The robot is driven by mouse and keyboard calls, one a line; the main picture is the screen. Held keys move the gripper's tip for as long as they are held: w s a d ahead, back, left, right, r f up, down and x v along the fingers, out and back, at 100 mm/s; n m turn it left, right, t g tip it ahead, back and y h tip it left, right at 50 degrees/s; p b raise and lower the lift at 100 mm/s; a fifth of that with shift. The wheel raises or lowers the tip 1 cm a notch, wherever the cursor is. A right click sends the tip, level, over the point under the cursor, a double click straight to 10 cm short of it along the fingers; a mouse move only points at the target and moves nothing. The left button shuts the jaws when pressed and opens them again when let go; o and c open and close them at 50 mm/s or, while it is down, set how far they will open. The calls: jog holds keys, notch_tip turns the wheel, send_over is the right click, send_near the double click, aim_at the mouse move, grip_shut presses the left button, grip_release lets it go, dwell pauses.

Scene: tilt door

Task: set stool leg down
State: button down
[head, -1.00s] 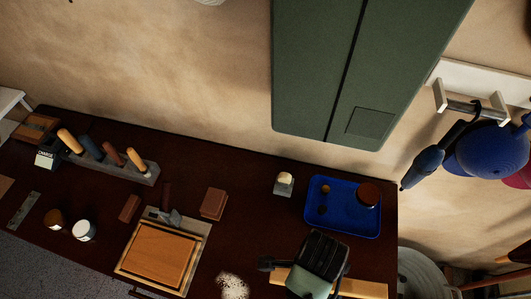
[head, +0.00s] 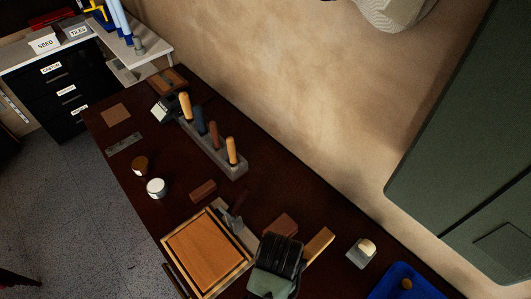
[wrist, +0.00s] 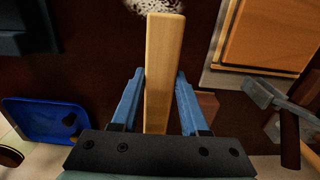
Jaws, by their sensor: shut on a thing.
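The stool leg is a pale, square wooden bar. In the wrist view the leg (wrist: 165,40) runs lengthwise between the two blue fingers of my gripper (wrist: 160,76), which is shut on it. The dark tabletop (wrist: 90,75) lies below; I cannot tell whether the leg touches it. In the head view my gripper (head: 278,255) is over the table's near right part, and the leg (head: 320,243) sticks out to its upper right. The rest of the leg and the fingertips are hidden there.
A framed wooden board (head: 207,250) with a hammer-like tool lies left of my gripper. A blue tray (head: 400,287) and a small pale-topped block (head: 361,252) are to the right. A tool rack (head: 215,148) stands farther back. Bare tabletop shows around (head: 300,200).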

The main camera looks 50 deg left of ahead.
notch_tip(320, 180, down, 9)
jog(key=shift+r, duration=0.2)
dwell(0.3)
jog(key=shift+f, duration=0.2)
jog(key=shift+c, duration=2.1)
grip_release()
jog(key=shift+r, duration=0.15)
notch_tip(320, 180, up, 12)
jog(key=shift+r, duration=0.1)
